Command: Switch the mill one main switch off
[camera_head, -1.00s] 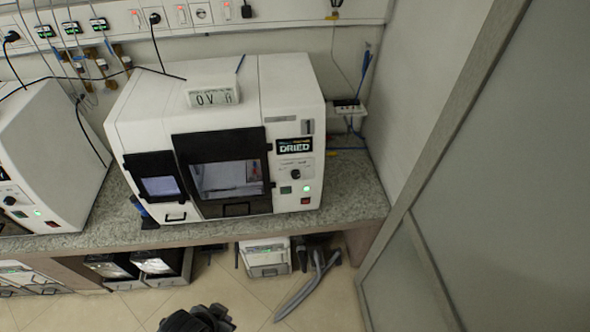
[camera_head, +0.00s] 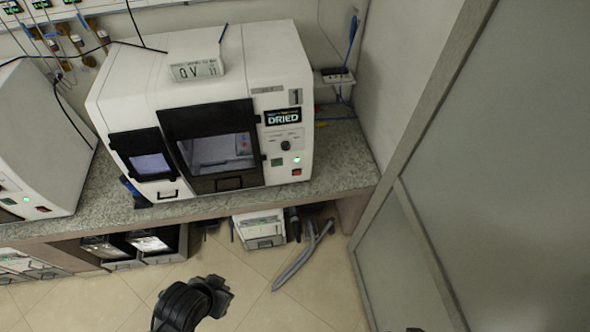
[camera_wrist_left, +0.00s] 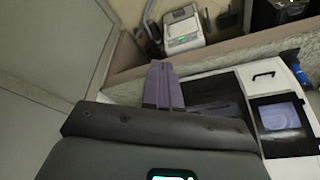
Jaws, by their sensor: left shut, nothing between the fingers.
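Whether the switch is on is too small to tell. A second white machine (camera_head: 35,130) at the left edge has a similar red switch (camera_head: 43,209). In the left wrist view my left gripper (camera_wrist_left: 160,70) is shut and empty, its fingers in front of the mill's dark window. A dark part of my arm shows at the bottom of the head view. My right gripper is not in view.
The granite counter (camera_head: 345,160) ends at a wall on the right. A frosted panel (camera_head: 500,180) fills the right side. The floor in front is clear.

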